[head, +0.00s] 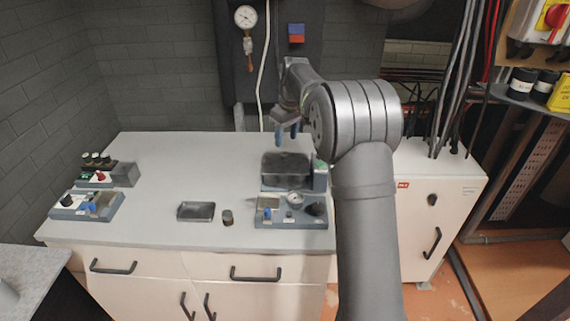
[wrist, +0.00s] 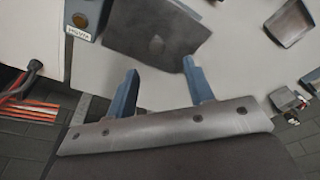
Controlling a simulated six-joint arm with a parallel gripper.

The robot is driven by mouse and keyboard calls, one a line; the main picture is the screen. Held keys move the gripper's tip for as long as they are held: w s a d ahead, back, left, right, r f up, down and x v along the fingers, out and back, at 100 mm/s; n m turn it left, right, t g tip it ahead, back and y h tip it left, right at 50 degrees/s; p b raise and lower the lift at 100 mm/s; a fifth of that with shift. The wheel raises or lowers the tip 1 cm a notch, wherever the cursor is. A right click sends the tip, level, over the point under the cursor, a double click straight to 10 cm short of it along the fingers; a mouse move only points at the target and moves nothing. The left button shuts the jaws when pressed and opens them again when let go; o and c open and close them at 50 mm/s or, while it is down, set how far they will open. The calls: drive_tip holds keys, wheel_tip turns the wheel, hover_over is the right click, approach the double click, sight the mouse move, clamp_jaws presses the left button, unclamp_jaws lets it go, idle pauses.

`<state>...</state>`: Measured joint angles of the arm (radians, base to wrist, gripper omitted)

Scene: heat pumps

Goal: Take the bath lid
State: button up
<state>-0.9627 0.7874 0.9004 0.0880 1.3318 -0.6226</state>
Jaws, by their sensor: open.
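The bath lid is a dark flat plate (head: 286,163) on top of the bath at the back right of the bench in the head view. My gripper (head: 287,137) is above the bath, blue fingers pointing down. In the wrist view my gripper (wrist: 160,66) has its two fingers wide apart with nothing between them. I cannot tell the exact height between fingertips and lid.
A control panel with gauge and knobs (head: 292,212) stands in front of the bath. A dark shallow tray (head: 196,211) and a small dark cylinder (head: 227,217) are left of it. Two small units (head: 86,206) stand at the far left. The middle-left bench top (head: 190,165) is clear.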

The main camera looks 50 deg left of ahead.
sight(285, 155)
drive_tip(key=shift+w+a+f, duration=0.1)
drive_tip(key=shift+a+f, duration=0.05)
drive_tip(key=shift+f, duration=1.15)
drive_tip(key=shift+w+a+f, duration=0.1)
drive_tip(key=shift+f, duration=1.25)
drive_tip(key=shift+w+a+f, duration=0.1)
drive_tip(key=shift+a+f, duration=0.05)
drive_tip(key=shift+f, duration=1.15)
clamp_jaws()
drive_tip(key=shift+r, duration=0.15)
